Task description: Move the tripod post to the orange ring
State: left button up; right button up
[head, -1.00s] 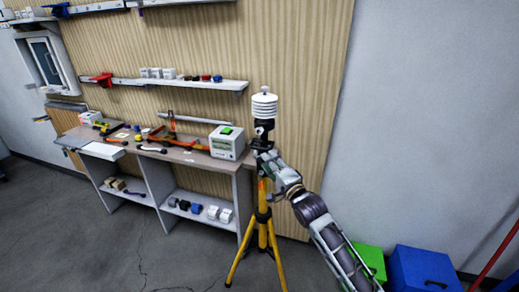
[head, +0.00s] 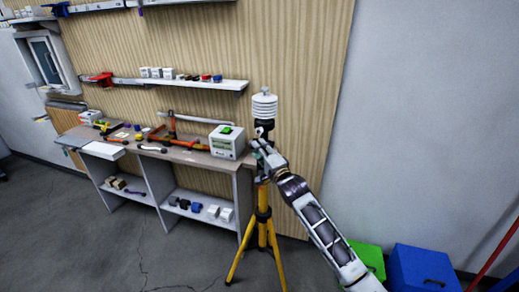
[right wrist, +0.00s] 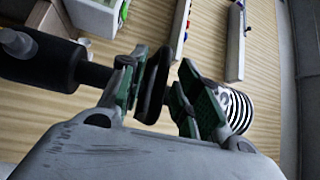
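The tripod post (head: 263,199) stands upright on yellow legs in front of the bench's right end. A black head and a white louvred sensor (head: 264,106) top it; the sensor also shows in the right wrist view (right wrist: 238,110). My right gripper (head: 259,148) is at the post just below the black head. In the right wrist view its green-padded fingers (right wrist: 157,92) are spread on either side of a black disc (right wrist: 154,84), with a gap visible on the right finger's side. I cannot make out an orange ring. My left gripper is out of view.
The workbench (head: 182,155) holds a white box instrument (head: 227,141) and orange tools. A wall shelf (head: 205,83) hangs above it. A green bin (head: 367,260) and a blue bin (head: 424,268) stand at lower right. Floor left of the tripod is clear.

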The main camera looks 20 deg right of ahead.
jog(key=shift+w, duration=0.35)
jog(key=shift+r, duration=0.1)
grip_shut()
